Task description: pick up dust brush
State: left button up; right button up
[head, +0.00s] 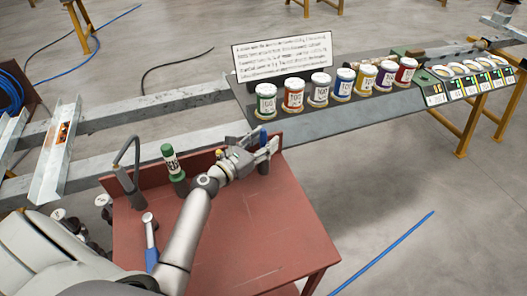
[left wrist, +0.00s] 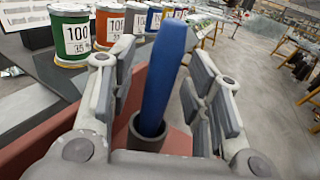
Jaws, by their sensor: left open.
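A blue handle, which I take for the dust brush (left wrist: 163,80), stands nearly upright in a dark round holder (left wrist: 146,135) in the left wrist view. Its lower end is hidden inside the holder. My left gripper (left wrist: 160,98) is open, with one finger pad on each side of the handle and gaps between. My right gripper is not in view.
The red table (head: 245,235) also holds a green-topped bottle (head: 173,165), a grey tool on a stand (head: 127,165) and a blue-and-grey tool (head: 150,245). Several labelled jars (head: 293,95) line the grey shelf beyond. The table's front right is clear.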

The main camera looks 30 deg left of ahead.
pick_arm(q)
grip_shut()
dwell(0.3)
